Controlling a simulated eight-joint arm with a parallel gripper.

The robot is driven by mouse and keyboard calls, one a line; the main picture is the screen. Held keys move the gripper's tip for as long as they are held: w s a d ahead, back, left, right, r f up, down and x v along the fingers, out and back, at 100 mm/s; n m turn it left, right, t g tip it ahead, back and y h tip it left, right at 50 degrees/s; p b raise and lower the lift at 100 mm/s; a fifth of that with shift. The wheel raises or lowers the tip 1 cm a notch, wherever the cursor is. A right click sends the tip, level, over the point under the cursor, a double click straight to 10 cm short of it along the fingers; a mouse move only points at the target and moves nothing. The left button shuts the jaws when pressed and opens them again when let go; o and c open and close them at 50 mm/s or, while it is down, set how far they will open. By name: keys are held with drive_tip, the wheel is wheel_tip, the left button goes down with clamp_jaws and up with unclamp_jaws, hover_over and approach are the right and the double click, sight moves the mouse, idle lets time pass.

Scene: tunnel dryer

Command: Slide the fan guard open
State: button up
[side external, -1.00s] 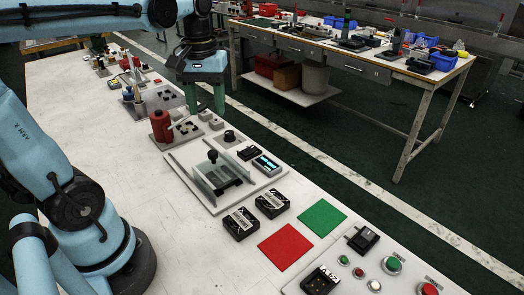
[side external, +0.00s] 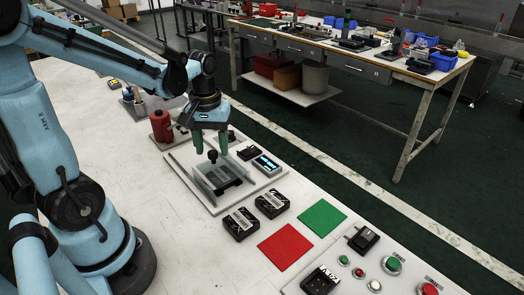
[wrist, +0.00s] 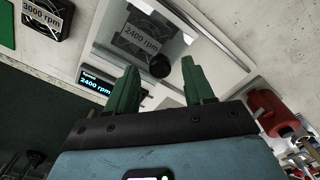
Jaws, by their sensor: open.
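The fan guard (side external: 207,186) is a clear panel on a pale base plate (side external: 183,165), with a black knob (side external: 212,156) on top. In the wrist view, a fan labelled 2400 rpm (wrist: 140,38) shows under the guard, and the knob (wrist: 160,66) lies just beyond the fingertips, between their lines. My gripper (side external: 211,148) is open and empty, pointing down close above the knob. Its two green fingers also show in the wrist view (wrist: 159,78), with a wide gap between them. I cannot tell whether either finger touches the knob.
A speed display (side external: 267,164) reads 2400 rpm in the wrist view. Two black fans (side external: 241,224) (side external: 272,204) lie in front of the plate, near a red square (side external: 285,246) and a green square (side external: 323,217). A red bottle (side external: 161,126) stands behind, left of my gripper.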

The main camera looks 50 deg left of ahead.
drive_tip(key=shift+f, duration=0.5)
drive_tip(key=shift+c, duration=0.3)
clamp_jaws()
